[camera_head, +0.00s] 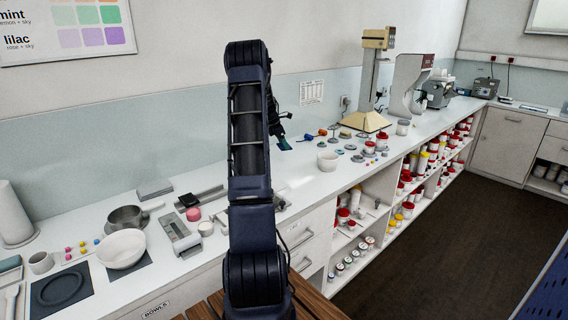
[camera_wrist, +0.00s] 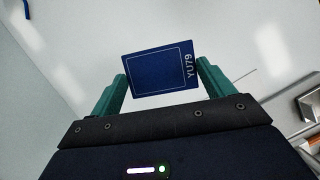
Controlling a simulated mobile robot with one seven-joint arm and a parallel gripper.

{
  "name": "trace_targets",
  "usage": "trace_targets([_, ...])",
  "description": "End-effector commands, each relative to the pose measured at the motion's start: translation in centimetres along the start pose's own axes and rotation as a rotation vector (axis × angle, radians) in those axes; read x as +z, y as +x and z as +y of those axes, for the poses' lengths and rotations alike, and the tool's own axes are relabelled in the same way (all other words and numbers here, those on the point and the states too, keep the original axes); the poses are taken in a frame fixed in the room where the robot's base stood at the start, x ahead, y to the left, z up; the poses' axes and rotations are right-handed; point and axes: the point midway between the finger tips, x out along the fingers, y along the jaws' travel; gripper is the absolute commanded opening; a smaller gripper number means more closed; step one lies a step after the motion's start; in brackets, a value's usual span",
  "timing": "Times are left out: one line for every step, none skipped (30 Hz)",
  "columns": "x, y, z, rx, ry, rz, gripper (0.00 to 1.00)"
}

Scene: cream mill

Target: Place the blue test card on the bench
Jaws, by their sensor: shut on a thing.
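The blue test card (camera_wrist: 160,72) is a dark blue rectangle with a thin pale outline and the letters "YU79" along one side. In the wrist view it sits between the two green fingertips of my gripper (camera_wrist: 163,88), which is shut on it. In the head view my gripper (camera_head: 282,142) shows only in part, to the right of my dark arm and over the bench. The bench (camera_head: 300,185) is a long white worktop along the wall. I cannot tell the height of the card above it.
Right of my gripper are small coloured items, a white bowl (camera_head: 328,160) and a beige stand (camera_head: 366,120). To the left are a white bowl (camera_head: 121,262), a metal pan (camera_head: 128,216) and a grey scale (camera_head: 180,236). Shelves of jars lie under the bench. Some worktop near the middle is clear.

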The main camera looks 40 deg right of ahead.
Motion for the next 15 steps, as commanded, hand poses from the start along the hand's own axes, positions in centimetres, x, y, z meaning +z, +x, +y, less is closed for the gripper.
trace_targets([-0.5,1.2,-0.1,-0.004,-0.002,0.001,0.59])
trace_targets([-0.8,1.8,-0.1,-0.003,-0.002,0.001,0.59])
trace_targets([-1.1,2.5,-0.1,-0.003,-0.003,0.001,0.59])
trace_targets([-1.4,3.1,0.0,-0.004,-0.003,0.001,0.59])
trace_targets([-1.6,3.6,0.0,-0.003,-0.003,0.001,0.59])
trace_targets([-1.8,4.2,0.0,-0.002,-0.002,0.001,0.59])
trace_targets([-2.0,4.7,0.0,-0.002,-0.002,0.001,0.59])
trace_targets([-2.2,5.1,-0.1,-0.002,-0.001,0.001,0.59])
trace_targets([-2.3,5.5,0.0,-0.002,-0.001,0.001,0.59])
trace_targets([-2.4,5.8,0.0,-0.001,-0.001,0.001,0.59])
trace_targets([-2.5,6.0,0.0,-0.001,-0.001,0.001,0.59])
trace_targets([-2.6,6.1,0.0,-0.001,0.000,0.001,0.59])
trace_targets([-2.6,6.2,0.0,-0.001,0.000,0.000,0.59])
trace_targets([-2.6,6.3,0.0,-0.001,0.000,0.000,0.59])
trace_targets([-2.7,6.5,0.0,-0.001,0.000,0.000,0.59])
